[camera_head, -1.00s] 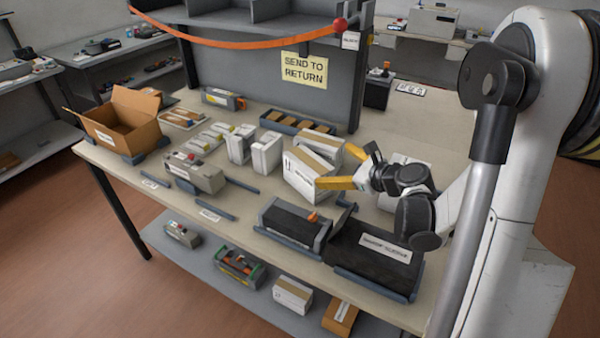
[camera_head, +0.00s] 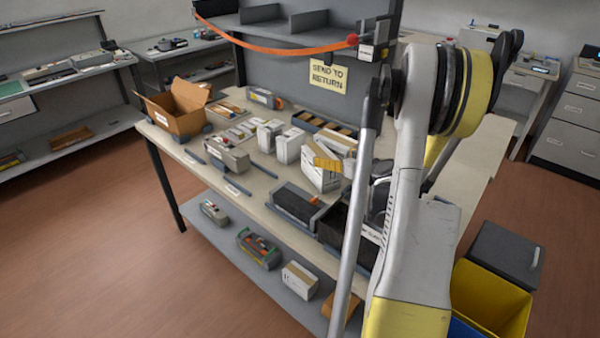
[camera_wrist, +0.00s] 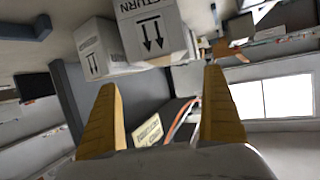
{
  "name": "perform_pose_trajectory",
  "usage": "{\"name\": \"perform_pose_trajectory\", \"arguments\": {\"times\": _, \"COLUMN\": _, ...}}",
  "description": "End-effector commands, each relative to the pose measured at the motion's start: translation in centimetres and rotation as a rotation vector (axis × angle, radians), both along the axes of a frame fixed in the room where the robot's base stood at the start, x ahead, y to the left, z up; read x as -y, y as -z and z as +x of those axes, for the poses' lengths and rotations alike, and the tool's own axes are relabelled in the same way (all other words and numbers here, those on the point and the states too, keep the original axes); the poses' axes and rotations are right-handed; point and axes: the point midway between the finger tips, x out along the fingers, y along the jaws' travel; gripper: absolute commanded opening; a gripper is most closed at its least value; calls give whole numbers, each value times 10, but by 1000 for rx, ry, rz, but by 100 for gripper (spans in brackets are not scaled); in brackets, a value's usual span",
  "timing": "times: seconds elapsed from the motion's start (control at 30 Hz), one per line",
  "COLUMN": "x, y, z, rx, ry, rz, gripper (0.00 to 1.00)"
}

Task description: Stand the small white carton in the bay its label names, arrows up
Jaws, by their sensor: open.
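Two small white cartons stand upright side by side mid-table, one (camera_head: 270,136) left of the other (camera_head: 289,147). A larger white carton (camera_head: 318,174) with arrow marks is to their right, seemingly tilted. My gripper (camera_wrist: 158,80) is open and empty, its two yellow fingers apart. In the head view, a yellow finger (camera_head: 327,163) overlaps the larger carton; contact cannot be told. In the wrist view, a white carton with black arrows and partial lettering "TURN" (camera_wrist: 152,30) lies beyond the fingertips, another (camera_wrist: 98,48) beside it. Labelled blue-grey strips (camera_head: 238,188) line the table front.
An open cardboard box (camera_head: 180,112) stands at the table's left end. A grey device (camera_head: 226,155) and a dark tray (camera_head: 297,203) sit along the front. A "SEND TO RETURN" sign (camera_head: 329,76) hangs on the back panel. An orange strap (camera_head: 280,45) hangs above. My arm hides the table's right part.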

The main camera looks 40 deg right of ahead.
Motion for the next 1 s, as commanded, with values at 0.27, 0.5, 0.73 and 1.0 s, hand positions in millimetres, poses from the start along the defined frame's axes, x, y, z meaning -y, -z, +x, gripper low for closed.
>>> {"name": "perform_pose_trajectory", "arguments": {"times": 0.27, "x": 10, "y": 21, "z": 11, "rx": -15, "ry": -9, "rz": -55, "gripper": 97}}
{"name": "perform_pose_trajectory", "arguments": {"times": 0.5, "x": 13, "y": 31, "z": 34, "rx": -15, "ry": -10, "rz": -54, "gripper": 97}}
{"name": "perform_pose_trajectory", "arguments": {"times": 0.73, "x": 21, "y": 41, "z": 64, "rx": -15, "ry": -8, "rz": -54, "gripper": 97}}
{"name": "perform_pose_trajectory", "arguments": {"times": 1.0, "x": 22, "y": 39, "z": 65, "rx": -15, "ry": -7, "rz": -53, "gripper": 82}}
